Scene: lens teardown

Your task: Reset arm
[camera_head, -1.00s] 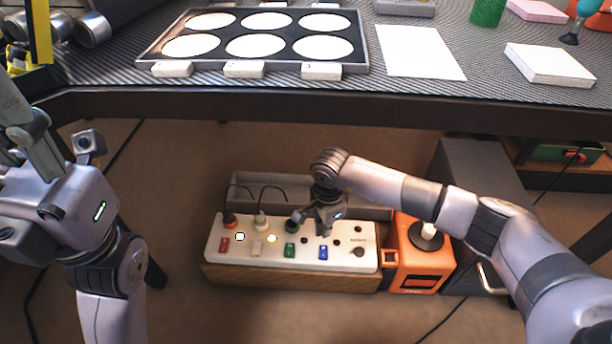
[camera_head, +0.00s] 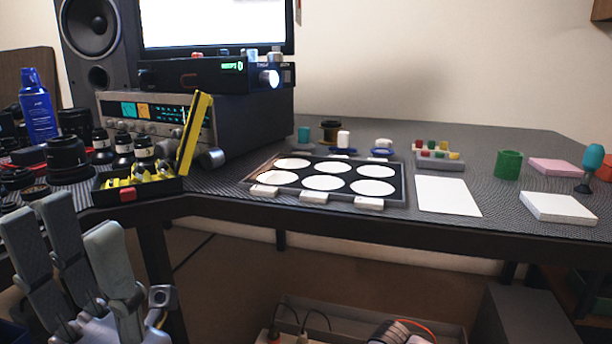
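My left gripper (camera_head: 75,225) is at the lower left, in front of the table's near edge. Its grey fingers point up and stand apart, with nothing between them. My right gripper is not in view. A dark rounded part (camera_head: 397,332) shows at the bottom edge, cut off by the frame, beside an orange curve; I cannot tell whether it belongs to my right arm. Two plugs with cables (camera_head: 277,331) show low in the frame; the body of the power strip is mostly cut off.
On the table are a lens tray (camera_head: 255,189) with white circles, a white sheet (camera_head: 447,196), a white block (camera_head: 558,208), a green cup (camera_head: 508,164) and a yellow-black case (camera_head: 145,190) close behind my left gripper. Bottles, lenses and electronics crowd the left. A grey cabinet (camera_head: 525,318) stands below right.

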